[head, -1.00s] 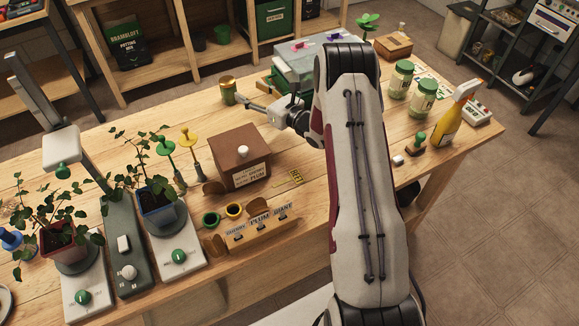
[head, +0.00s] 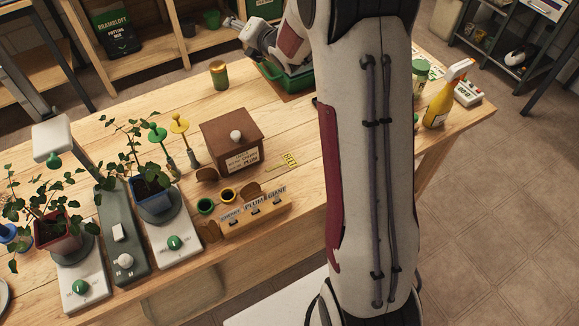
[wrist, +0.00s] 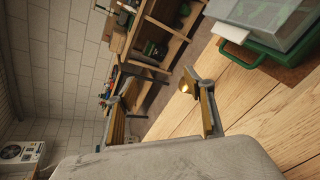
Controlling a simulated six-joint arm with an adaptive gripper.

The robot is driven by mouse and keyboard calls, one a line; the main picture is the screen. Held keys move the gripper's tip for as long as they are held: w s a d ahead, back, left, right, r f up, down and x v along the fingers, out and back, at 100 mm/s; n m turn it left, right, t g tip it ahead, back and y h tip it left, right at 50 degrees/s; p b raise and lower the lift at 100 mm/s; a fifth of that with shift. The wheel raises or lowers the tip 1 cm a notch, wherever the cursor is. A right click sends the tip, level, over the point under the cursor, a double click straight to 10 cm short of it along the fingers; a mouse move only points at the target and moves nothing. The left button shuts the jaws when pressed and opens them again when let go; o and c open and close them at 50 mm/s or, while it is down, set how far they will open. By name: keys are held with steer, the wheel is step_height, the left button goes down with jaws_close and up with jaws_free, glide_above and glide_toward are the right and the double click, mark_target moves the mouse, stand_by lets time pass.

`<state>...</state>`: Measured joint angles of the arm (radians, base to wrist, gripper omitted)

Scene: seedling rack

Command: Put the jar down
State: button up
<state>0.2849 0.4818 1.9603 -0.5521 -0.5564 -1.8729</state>
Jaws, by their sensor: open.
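The amber-brown jar (head: 219,76) with a dull gold lid stands upright on the wooden bench (head: 120,95), near its back edge in the head view. My gripper (wrist: 162,110) is open and empty in the wrist view, its two fingers spread wide. A small gold patch that looks like the jar (wrist: 185,87) shows beyond the fingers, partly hidden by the right one. In the head view my gripper is above and behind the jar, apart from it; its fingertips are not clear there.
A green tray (wrist: 265,53) with a clear cover sits close to my gripper. A brown box (head: 231,138), potted seedlings and yellow and green stamps stand left of my arm. A yellow spray bottle (head: 436,104) stands at right. Bench around the jar is clear.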

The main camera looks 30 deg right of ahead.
steer(key=s+a+r+m+g+h, duration=0.1)
steer(key=s+a+r+m, duration=0.15)
steer(key=s+m, duration=0.35)
steer(key=s+a+r+m+g, duration=0.15)
steer(key=s+r+m, duration=0.25)
steer(key=s, duration=0.4)
steer(key=s+a+r+m+g+h, duration=0.1)
steer(key=s+r+m+g, duration=0.2)
steer(key=s, duration=0.4)
steer(key=s+a+f+m+g, duration=0.1)
steer(key=s+m, duration=0.3)
steer(key=s, duration=0.4)
steer(key=s+a+f+m+y, duration=0.1)
steer(key=s+a+m, duration=0.3)
steer(key=s, duration=0.5)
steer(key=s+a+f+m+g, duration=0.1)
steer(key=s+a+f+m, duration=0.1)
steer(key=s+m, duration=0.3)
steer(key=s, duration=0.4)
steer(key=shift+a+g+y, duration=0.3)
steer(key=shift+g+y, duration=0.05)
steer(key=shift+y, duration=0.05)
